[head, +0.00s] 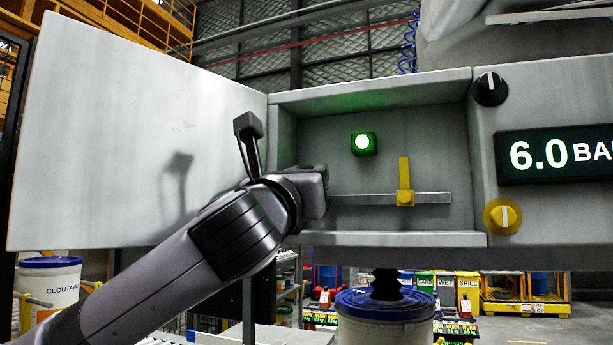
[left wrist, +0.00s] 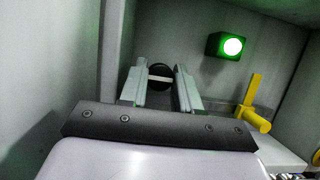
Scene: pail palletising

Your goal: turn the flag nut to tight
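The yellow flag nut (head: 404,180) sits on a grey horizontal bar (head: 432,198) inside the open box, its flag pointing straight up. It also shows in the left wrist view (left wrist: 254,105), to the right of my fingers and clear of them. My left gripper (left wrist: 160,73) reaches into the left part of the box. Its two fingers are apart. A black round knob with a white bar (left wrist: 160,79) shows in the gap between them; I cannot tell whether they touch it. In the head view my wrist hides this knob and the fingers. My right gripper is not in view.
A green lamp (head: 363,142) glows on the box's back wall. The box door (head: 120,140) stands open at the left. Right of the box are a black knob (head: 490,89), a yellow knob (head: 502,217) and a 6.0 BAR display (head: 560,154). A blue-lidded pail (head: 386,305) stands below.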

